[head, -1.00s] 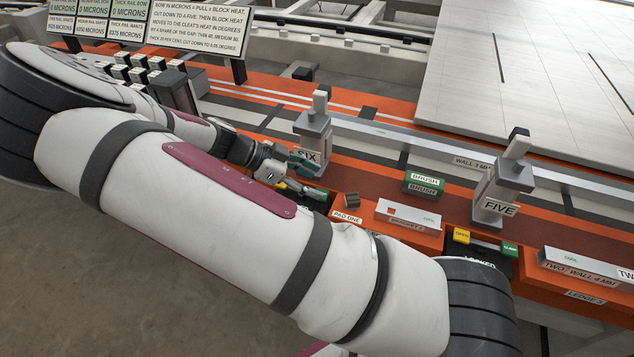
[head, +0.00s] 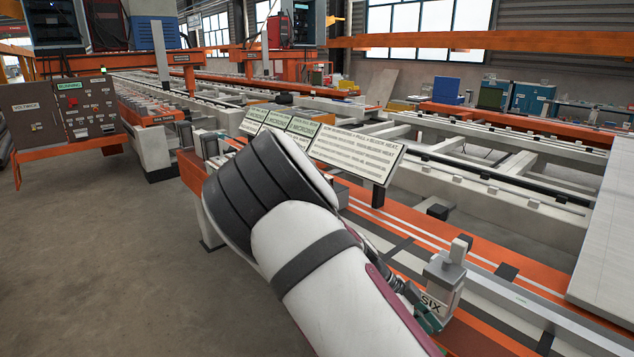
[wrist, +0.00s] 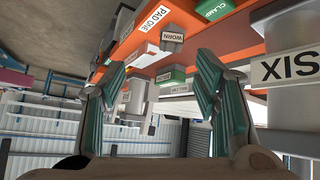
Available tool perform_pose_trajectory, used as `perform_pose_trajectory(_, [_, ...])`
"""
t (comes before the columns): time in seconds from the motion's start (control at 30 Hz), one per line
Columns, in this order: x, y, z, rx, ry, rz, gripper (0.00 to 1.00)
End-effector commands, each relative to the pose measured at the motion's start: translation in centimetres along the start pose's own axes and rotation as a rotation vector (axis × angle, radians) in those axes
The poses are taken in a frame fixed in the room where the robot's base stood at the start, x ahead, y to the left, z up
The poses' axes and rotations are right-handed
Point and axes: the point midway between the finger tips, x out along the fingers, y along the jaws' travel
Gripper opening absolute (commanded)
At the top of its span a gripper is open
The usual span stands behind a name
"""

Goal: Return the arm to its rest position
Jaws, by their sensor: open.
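My arm crosses the lower middle of the head view, bent and reaching over the orange bench. My gripper (wrist: 163,82) is open in the wrist view, its two teal-padded fingers apart with nothing held between them. In the head view the gripper is mostly hidden behind my arm; a teal finger part (head: 428,320) shows beside the grey clamp post labelled SIX (head: 443,283). The SIX label (wrist: 287,68) is at the right of the wrist view, close to the right finger. I cannot tell whether they touch.
In the wrist view, a PAD ONE label (wrist: 152,25), a grey WORN block (wrist: 172,42) and a green block (wrist: 172,75) lie beyond the fingers. In the head view, a sign board (head: 355,155) stands behind my arm, and a control cabinet (head: 72,112) is at left. The left floor is clear.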

Motion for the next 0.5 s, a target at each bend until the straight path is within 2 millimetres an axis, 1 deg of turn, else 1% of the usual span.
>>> perform_pose_trajectory(0.1, [-1.4, 1.6, -0.7, -0.126, -0.136, 0.026, 0.56])
perform_pose_trajectory(0.27, [-3.8, 3.8, -1.8, -0.323, -0.310, 0.006, 0.56])
perform_pose_trajectory(0.5, [-7.8, 7.0, -4.5, -0.608, -0.523, -0.135, 0.56])
